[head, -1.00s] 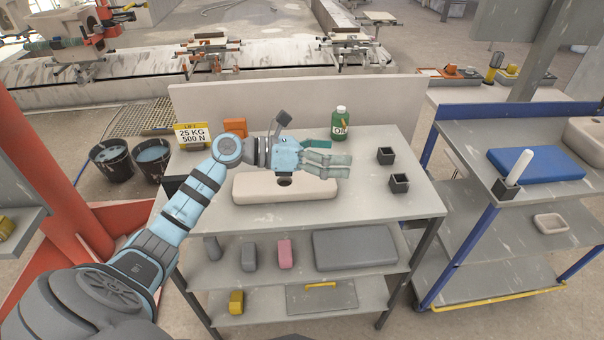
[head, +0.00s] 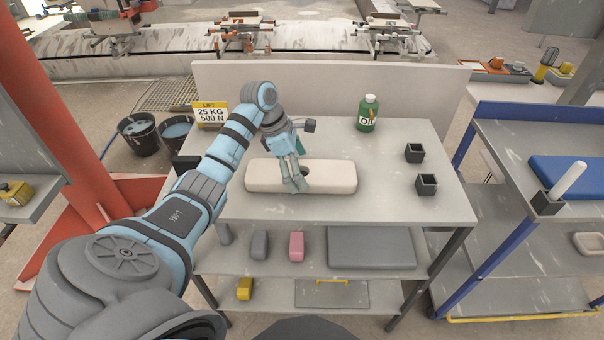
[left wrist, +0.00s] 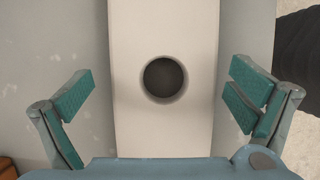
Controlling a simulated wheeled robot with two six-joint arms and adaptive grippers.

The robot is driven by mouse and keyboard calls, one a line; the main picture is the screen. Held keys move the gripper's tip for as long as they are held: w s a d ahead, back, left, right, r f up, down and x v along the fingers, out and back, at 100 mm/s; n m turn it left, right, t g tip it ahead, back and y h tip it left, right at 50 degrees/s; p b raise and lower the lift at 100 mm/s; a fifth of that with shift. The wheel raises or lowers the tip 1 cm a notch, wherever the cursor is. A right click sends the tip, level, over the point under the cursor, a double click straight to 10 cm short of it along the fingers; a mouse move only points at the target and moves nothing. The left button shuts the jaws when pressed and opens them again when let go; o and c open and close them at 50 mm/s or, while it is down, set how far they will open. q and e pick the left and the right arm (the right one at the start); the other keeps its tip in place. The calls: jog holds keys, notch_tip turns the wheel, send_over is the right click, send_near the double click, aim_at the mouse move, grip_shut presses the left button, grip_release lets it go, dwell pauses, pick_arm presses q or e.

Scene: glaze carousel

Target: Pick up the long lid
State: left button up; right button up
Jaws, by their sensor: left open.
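The long lid (head: 330,176) is a cream, rounded bar with a dark round hole in its middle, lying flat across the table top. In the left wrist view the lid (left wrist: 165,130) runs up and down the picture, its hole near the centre. My left gripper (head: 296,186) points down at the middle of the lid and partly hides it. In the left wrist view my left gripper (left wrist: 160,98) is open, with one finger beyond each long side of the lid and a gap on both sides. Its exact height above the lid is hard to tell. My right gripper is not in view.
A green oil bottle (head: 367,113) stands behind the lid, and two small black holders (head: 414,153) (head: 426,186) stand to its right. A low back panel (head: 420,92) closes the table's rear. A yellow sign (head: 210,114) stands at the rear left. The front right table top is clear.

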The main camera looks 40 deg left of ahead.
pick_arm(q)
jog(key=shift+d+f, duration=0.15)
jog(key=shift+f, duration=0.2)
jog(key=shift+s, duration=0.15)
jog(key=c, duration=1.9)
jog(key=shift+r, duration=0.1)
jog(key=shift+c, duration=0.2)
